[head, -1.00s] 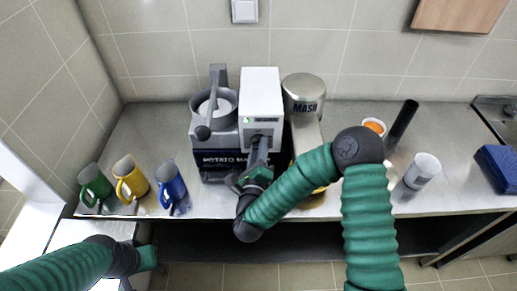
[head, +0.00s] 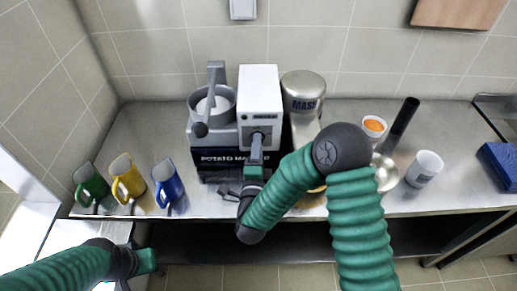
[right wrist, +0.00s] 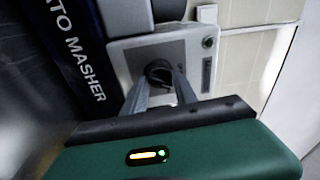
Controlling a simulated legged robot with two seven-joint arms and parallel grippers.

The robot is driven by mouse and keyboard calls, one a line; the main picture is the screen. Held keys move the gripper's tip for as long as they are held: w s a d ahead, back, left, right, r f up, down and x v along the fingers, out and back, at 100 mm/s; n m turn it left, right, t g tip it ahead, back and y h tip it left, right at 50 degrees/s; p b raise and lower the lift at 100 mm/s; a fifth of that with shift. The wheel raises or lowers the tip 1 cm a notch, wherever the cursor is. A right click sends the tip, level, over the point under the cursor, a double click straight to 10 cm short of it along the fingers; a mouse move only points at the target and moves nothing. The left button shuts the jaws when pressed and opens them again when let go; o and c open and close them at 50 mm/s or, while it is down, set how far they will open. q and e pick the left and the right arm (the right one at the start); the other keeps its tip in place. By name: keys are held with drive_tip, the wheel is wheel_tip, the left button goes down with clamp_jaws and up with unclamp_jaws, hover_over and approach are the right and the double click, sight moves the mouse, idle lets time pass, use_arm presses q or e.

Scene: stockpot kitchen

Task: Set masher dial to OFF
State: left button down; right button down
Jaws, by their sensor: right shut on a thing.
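The potato masher (head: 222,157) stands against the back wall, with a white control box (head: 259,90) on its right side. The dark round masher dial (right wrist: 158,72) is on the box's grey panel in the right wrist view. My right gripper (right wrist: 161,80) has its two fingers on either side of the dial and is shut on it. In the head view my right gripper (head: 257,142) reaches the box front and hides most of the dial. My left gripper (head: 148,260) is low at the left, away from the masher; its finger opening cannot be made out.
A silver MASH canister (head: 303,92) is right of the box. A white cup (head: 425,168) and an orange-filled bowl (head: 374,126) are further right.

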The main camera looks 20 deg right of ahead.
drive_tip(key=shift+a+f+n+y+b, duration=0.2)
drive_tip(key=shift+n+b, duration=0.25)
drive_tip(key=shift+n, duration=1.15)
drive_tip(key=shift+d+f+n+y+b, duration=0.1)
drive_tip(key=shift+n+y+b, duration=0.25)
drive_tip(key=shift+n, duration=1.25)
drive_tip(key=c, duration=1.4)
unclamp_jaws()
drive_tip(key=o, duration=0.4)
drive_tip(key=shift+w+a, duration=0.1)
drive_tip(key=shift+w, duration=0.1)
drive_tip(key=shift+t, duration=0.3)
drive_tip(key=shift+s+r, duration=0.1)
